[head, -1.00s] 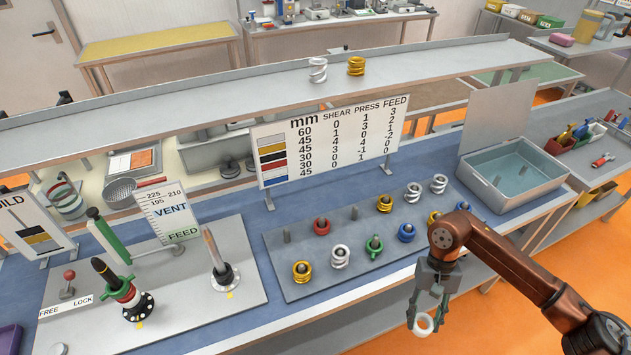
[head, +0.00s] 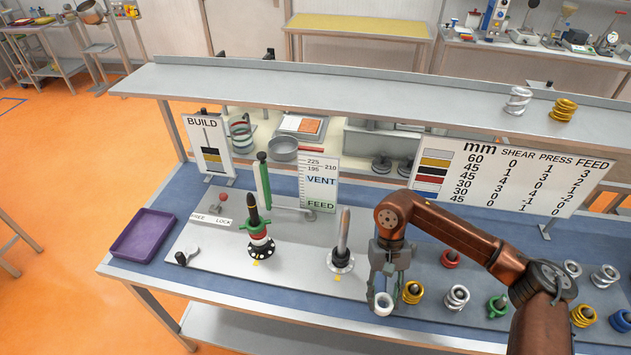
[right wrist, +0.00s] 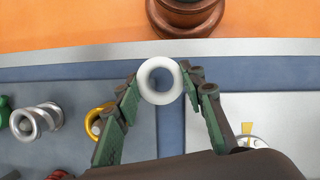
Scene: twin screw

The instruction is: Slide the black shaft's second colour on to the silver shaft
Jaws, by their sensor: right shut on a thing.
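My right gripper (head: 385,290) is shut on a white ring-shaped element (head: 383,304), held above the bench's front edge, right of and nearer than the silver shaft (head: 344,232). In the right wrist view, the white ring (right wrist: 147,84) sits between the green fingertips (right wrist: 160,82), its opening visible. The left gripper is not in view.
A VENT/FEED sign (head: 320,185) stands behind the shafts. A BUILD sign (head: 207,147) and purple tray (head: 143,233) are left.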

